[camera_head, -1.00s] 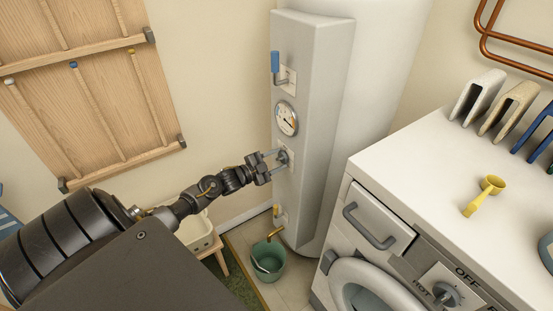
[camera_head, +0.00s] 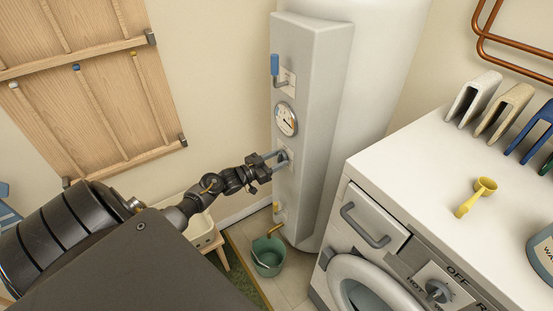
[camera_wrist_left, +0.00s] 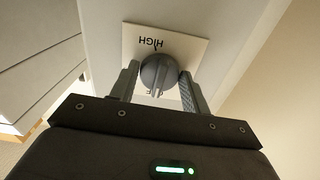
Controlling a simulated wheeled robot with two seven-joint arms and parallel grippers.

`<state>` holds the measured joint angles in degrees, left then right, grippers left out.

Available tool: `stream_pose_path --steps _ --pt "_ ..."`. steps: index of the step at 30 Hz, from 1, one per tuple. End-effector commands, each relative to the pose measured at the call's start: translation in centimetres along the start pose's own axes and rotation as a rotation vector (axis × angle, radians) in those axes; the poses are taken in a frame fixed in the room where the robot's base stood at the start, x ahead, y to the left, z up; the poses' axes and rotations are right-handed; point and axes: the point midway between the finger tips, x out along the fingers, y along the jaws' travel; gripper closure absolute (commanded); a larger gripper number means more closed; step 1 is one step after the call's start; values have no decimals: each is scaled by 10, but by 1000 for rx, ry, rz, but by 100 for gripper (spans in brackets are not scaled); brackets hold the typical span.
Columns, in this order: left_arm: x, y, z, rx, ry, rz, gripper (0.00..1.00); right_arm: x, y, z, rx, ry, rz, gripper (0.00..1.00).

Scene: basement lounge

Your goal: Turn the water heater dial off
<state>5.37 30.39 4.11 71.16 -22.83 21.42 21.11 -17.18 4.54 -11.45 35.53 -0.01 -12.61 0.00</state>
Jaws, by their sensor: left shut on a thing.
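The water heater (camera_head: 318,120) is a tall white tank with a grey-white front panel. Its dial (camera_wrist_left: 158,72) is a grey round knob on a white plate (camera_wrist_left: 195,47) marked HIGH, which appears upside down in the left wrist view. The lower lettering is mostly hidden behind the knob. My left gripper (camera_head: 272,160) is at the lower part of the panel. In the left wrist view, its fingers (camera_wrist_left: 160,85) stand on both sides of the knob, shut on it. My right gripper is not in view.
Above the dial are a round gauge (camera_head: 286,119) and a blue-handled lever (camera_head: 275,65). A green bucket (camera_head: 268,258) stands on the floor below. A white washer (camera_head: 430,180) stands close on the right, with a yellow scoop (camera_head: 477,196) on top.

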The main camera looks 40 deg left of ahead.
Motion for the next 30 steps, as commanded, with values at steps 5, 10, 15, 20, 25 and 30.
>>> stream_pose_path --steps 5,10,15,20,25,30 --pt "0 1 1 -42 -3 1 76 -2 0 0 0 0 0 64" --pt "0 1 2 -57 -3 1 76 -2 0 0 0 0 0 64" --pt "0 1 2 -58 -3 1 76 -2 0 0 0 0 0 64" --pt "0 1 2 -58 -3 1 76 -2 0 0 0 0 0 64" --pt "0 1 1 -57 -2 1 33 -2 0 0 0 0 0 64" --pt "0 1 1 -55 -1 1 33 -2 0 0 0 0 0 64"
